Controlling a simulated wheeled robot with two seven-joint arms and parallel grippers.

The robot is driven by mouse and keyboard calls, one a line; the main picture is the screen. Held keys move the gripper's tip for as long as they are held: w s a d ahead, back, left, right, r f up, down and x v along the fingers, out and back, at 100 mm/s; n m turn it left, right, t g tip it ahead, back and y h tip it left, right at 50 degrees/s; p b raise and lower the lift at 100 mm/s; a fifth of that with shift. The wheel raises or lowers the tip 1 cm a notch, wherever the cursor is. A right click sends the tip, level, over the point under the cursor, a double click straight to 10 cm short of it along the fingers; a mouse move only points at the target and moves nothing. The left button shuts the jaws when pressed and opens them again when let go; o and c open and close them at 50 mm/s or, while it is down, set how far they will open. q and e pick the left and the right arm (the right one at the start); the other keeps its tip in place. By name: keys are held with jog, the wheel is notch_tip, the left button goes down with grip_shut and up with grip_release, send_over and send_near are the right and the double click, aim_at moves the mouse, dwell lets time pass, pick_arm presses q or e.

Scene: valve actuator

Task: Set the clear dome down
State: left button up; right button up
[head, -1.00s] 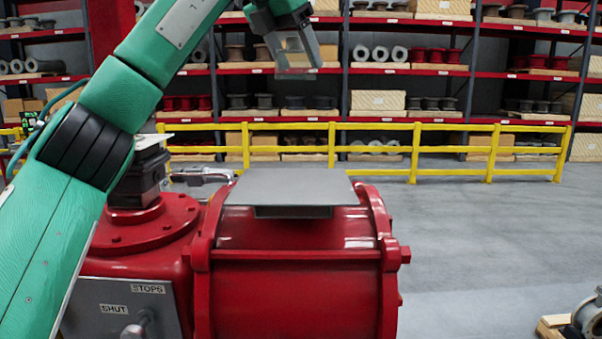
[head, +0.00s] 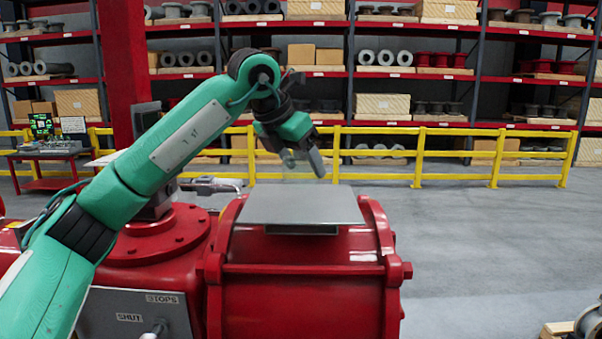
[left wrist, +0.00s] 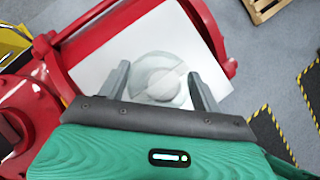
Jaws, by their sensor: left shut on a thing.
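My left gripper (head: 302,164) is shut on the clear dome. It points down above the grey plate (head: 300,207) that lies on top of the red cylinder. In the left wrist view the clear dome (left wrist: 161,77) is between the two grey fingers of the left gripper (left wrist: 160,86). Its round outline shows against the pale plate (left wrist: 105,62) beneath. In the head view the dome is so clear that its edges are hard to make out. I cannot tell the exact gap between dome and plate. My right gripper is in neither view.
The red cylinder (head: 305,300) carries the plate. A red domed housing (head: 165,240) with a dark stem stands to its left. A yellow railing (head: 460,154) and shelves stand behind. Grey floor at the right is open, with a pallet (head: 555,331) at the lower right edge.

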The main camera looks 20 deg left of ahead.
pick_arm(q)
notch_tip(320, 180, down, 3)
jog(key=shift+f+p, duration=0.1)
jog(key=shift+p, duration=0.6)
jog(key=shift+f, duration=0.15)
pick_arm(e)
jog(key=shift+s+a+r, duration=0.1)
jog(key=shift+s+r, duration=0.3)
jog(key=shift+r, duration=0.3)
pick_arm(q)
jog(key=shift+f, duration=0.1)
jog(key=o, duration=1)
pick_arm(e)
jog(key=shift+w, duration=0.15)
